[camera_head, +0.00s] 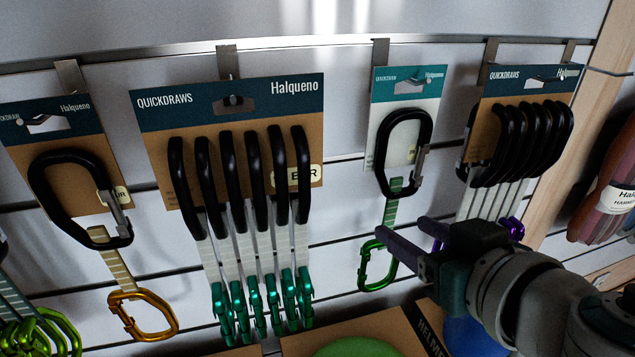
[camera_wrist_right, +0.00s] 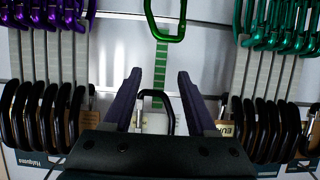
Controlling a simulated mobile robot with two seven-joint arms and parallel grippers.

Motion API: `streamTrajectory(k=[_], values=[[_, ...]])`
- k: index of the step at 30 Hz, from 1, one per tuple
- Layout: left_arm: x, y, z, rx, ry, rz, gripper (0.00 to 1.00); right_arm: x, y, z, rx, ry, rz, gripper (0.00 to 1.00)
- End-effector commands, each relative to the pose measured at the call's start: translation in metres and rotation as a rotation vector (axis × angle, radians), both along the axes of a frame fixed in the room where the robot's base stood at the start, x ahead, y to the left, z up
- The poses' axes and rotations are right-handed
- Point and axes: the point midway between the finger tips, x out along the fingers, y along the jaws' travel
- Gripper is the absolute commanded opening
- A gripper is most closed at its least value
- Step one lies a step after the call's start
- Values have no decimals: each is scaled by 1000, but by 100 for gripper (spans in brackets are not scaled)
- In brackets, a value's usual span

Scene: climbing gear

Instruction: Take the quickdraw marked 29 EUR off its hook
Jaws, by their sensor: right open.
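A single quickdraw with a black top carabiner (camera_head: 404,150), green-and-white sling and green lower carabiner (camera_head: 378,265) hangs on a white card (camera_head: 393,88). Its price tag is not readable. My right gripper (camera_head: 402,231) is open in front of its lower part. In the right wrist view, the sling (camera_wrist_right: 161,70) runs between the two open fingers of my gripper (camera_wrist_right: 160,76), with the green carabiner (camera_wrist_right: 166,20) beyond the tips. I cannot tell whether the fingers touch it. The number 29 is not legible on any tag. My left gripper is not in view.
A six-piece quickdraw pack with teal carabiners (camera_head: 262,300) hangs to the left, and an orange-carabiner quickdraw (camera_head: 142,315) farther left. A pack with purple carabiners (camera_head: 516,229) hangs close on the right. A metal rail (camera_head: 300,42) runs above. A cardboard box (camera_head: 375,328) is below.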

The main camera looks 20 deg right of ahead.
Motion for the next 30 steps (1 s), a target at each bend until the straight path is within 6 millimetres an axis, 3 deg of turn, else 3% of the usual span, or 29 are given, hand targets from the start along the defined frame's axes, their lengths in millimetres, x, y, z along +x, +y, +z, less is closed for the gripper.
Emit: streamTrajectory(k=[9,15,26,30], values=[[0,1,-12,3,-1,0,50,53,-3,-22,0,-2,-1,57],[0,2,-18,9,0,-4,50,75,-4,-31,0,0,-1,57],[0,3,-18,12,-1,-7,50,81,-4,-33,1,2,0,57],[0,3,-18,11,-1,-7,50,81,-4,-33,1,2,0,44]])
